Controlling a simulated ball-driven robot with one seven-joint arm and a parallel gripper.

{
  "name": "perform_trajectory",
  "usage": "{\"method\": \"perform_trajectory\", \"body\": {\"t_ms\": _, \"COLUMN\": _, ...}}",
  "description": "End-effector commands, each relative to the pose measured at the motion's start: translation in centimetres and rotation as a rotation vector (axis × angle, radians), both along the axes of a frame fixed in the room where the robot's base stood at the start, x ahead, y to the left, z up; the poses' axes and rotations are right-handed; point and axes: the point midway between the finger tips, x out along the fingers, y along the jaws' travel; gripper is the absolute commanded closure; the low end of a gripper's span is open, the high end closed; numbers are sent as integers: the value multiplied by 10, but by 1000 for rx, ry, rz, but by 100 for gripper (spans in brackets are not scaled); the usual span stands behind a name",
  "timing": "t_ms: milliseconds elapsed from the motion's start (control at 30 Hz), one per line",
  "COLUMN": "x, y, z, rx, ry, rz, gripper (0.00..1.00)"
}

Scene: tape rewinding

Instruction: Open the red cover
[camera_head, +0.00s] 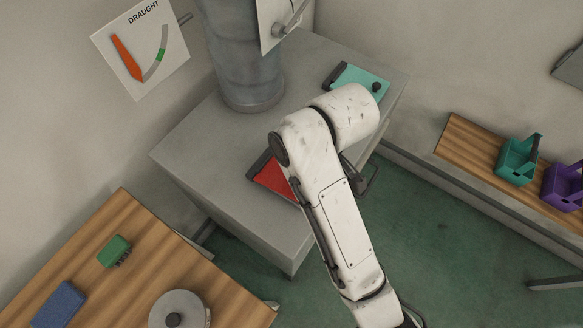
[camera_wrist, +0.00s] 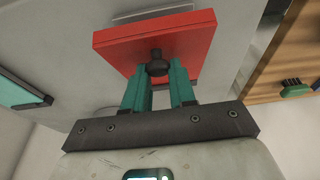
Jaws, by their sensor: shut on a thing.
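The red cover (camera_head: 270,176) lies at the near part of the grey cabinet top in the head view, partly hidden by my arm. In the wrist view the red cover (camera_wrist: 160,42) fills the upper middle, a flat square panel with a dark round knob (camera_wrist: 157,66) at its near edge. My gripper (camera_wrist: 163,78) has its two teal fingers on either side of this knob, shut on it. In the head view my gripper is hidden behind my arm.
A teal cover (camera_head: 357,80) with a dark knob is at the cabinet's back right. A grey pipe (camera_head: 245,60) rises from the grey cabinet (camera_head: 190,150). A wooden table (camera_head: 120,250) with a green brush (camera_head: 114,251) is at left. A wooden shelf (camera_head: 470,145) holds teal and purple caddies.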

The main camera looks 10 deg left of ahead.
Motion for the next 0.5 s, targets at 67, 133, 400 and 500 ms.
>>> {"method": "perform_trajectory", "body": {"t_ms": 67, "x": 6, "y": -4, "z": 5, "rx": -8, "ry": -8, "rz": -16, "gripper": 92}}
{"method": "perform_trajectory", "body": {"t_ms": 133, "x": 6, "y": -4, "z": 7, "rx": -19, "ry": -2, "rz": -16, "gripper": 91}}
{"method": "perform_trajectory", "body": {"t_ms": 400, "x": 7, "y": -1, "z": 10, "rx": -64, "ry": 14, "rz": -16, "gripper": 91}}
{"method": "perform_trajectory", "body": {"t_ms": 500, "x": 7, "y": 0, "z": 12, "rx": -81, "ry": 21, "rz": -15, "gripper": 91}}
